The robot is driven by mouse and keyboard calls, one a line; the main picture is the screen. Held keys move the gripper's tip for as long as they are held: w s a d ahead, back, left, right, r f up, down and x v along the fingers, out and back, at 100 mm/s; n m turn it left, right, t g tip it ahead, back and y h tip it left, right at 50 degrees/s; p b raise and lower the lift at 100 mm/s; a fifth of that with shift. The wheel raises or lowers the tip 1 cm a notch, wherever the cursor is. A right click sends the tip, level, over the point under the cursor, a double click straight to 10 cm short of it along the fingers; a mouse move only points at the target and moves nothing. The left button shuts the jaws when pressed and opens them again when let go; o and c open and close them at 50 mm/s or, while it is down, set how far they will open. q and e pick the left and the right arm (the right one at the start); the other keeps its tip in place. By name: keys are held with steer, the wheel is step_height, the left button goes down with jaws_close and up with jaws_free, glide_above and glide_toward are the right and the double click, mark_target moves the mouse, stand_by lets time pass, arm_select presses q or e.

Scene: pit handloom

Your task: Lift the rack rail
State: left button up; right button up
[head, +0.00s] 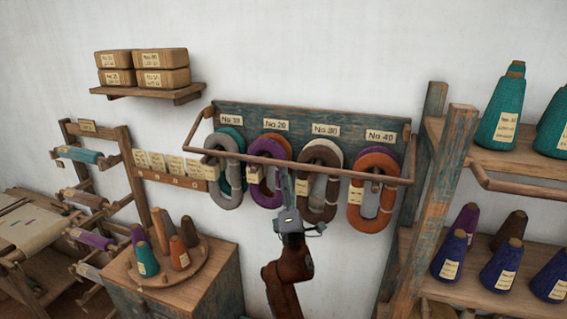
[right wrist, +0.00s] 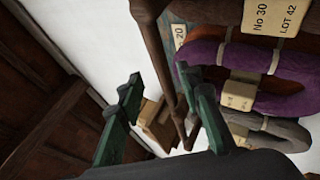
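The rack rail (head: 235,157) is a thin brown wooden bar running across the front of a wall rack, held out by an arm at each end. My right gripper (head: 285,182) reaches up to the rail's middle from below. In the right wrist view its green fingers (right wrist: 160,82) stand apart, and the rail (right wrist: 165,68) shows in the gap between them. I cannot tell whether either finger touches it. My left gripper is not in view.
Grey, purple, brown and orange hanks (head: 372,215) hang close behind the rail under a numbered blue board (head: 300,121). A cone shelf (head: 490,275) stands at right. A cabinet with cones (head: 180,285) stands at lower left. Bare wall lies below the rack.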

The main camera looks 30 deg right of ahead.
mark_target(283, 163)
steer(key=p+x, duration=0.1)
steer(key=x, duration=0.5)
steer(key=shift+w, duration=0.1)
jaws_close()
stand_by(0.6)
